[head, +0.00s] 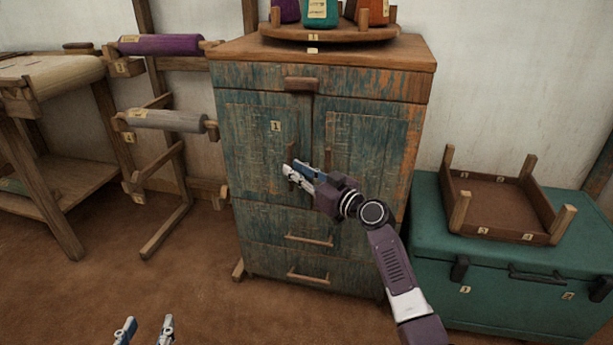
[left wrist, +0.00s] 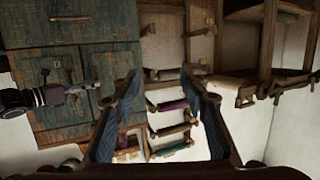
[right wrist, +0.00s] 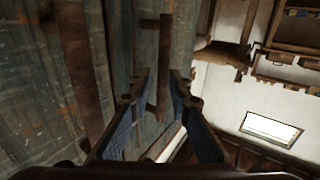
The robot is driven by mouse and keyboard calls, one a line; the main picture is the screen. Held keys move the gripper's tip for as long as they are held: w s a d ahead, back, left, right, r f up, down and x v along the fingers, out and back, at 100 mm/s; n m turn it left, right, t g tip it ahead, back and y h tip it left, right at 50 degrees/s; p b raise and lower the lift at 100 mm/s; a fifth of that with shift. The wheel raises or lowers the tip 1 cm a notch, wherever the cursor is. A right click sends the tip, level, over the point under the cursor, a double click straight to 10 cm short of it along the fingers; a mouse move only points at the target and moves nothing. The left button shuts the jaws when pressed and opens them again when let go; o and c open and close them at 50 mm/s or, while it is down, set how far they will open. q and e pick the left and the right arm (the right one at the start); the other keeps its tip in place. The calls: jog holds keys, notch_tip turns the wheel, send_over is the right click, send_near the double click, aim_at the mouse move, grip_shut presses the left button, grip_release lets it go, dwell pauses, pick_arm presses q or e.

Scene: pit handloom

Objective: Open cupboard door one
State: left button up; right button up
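Cupboard door one (head: 258,135) is the left of two upper doors on a weathered blue-green wooden cupboard and carries a small label 1. It looks shut. Its upright wooden handle (head: 292,152) is near the door's inner edge, partly hidden by my right gripper (head: 289,172). In the right wrist view, the handle (right wrist: 165,50) appears between the spread fingers of my right gripper (right wrist: 157,80); contact cannot be told. My left gripper (head: 145,328) is low at the front left, open, empty and away from the cupboard; its spread fingers show in the left wrist view (left wrist: 161,78).
The other upper door (head: 375,145) has its own handle (head: 328,158) close by. Drawers (head: 310,238) lie below. A round tray (head: 330,34) with yarn cones tops the cupboard. A teal chest (head: 500,285) stands right, a roller rack (head: 165,120) left. Front-left floor is clear.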

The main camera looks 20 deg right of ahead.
jog(key=shift+v, duration=1.8)
jog(key=shift+a+r, duration=0.2)
